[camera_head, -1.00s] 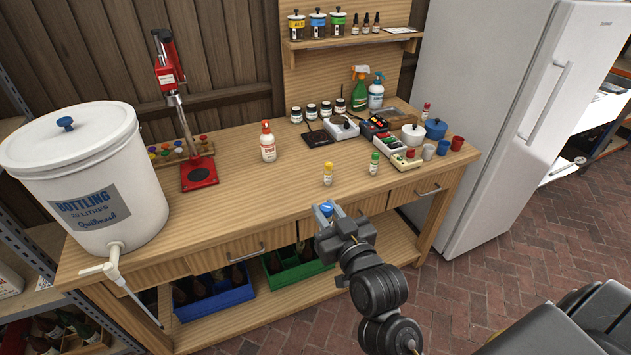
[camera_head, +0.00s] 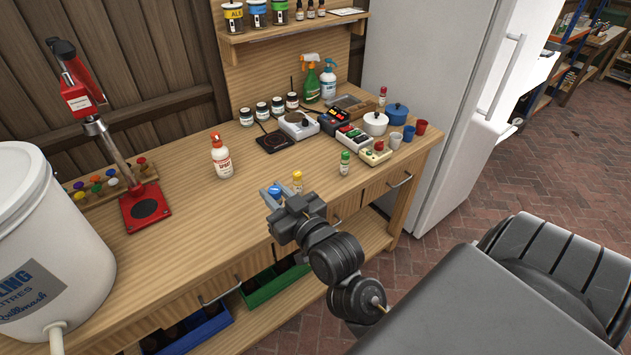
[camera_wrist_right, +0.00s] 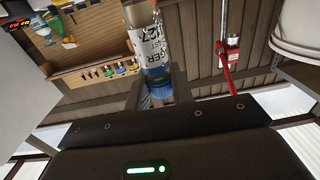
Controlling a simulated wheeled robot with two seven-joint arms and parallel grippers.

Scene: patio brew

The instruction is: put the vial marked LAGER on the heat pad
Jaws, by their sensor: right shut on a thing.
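My right gripper (camera_head: 272,192) is shut on a blue-capped vial. In the head view the vial's blue cap (camera_head: 274,190) shows between the fingers. In the right wrist view the vial (camera_wrist_right: 150,42) has a white label ending in "GER", with its blue cap at the fingers. The gripper holds it over the bench's front part, left of a yellow-capped vial (camera_head: 297,181). A flat black pad (camera_head: 275,142), which looks like the heat pad, lies farther back on the bench with nothing on it. My left gripper is out of view.
A red-and-white spray bottle (camera_head: 221,160) stands left of the pad. Several dark jars (camera_head: 262,111) are behind it, and a white device (camera_head: 298,124) is to its right. A green-capped vial (camera_head: 345,163) stands farther right. Bare wood lies between gripper and pad.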

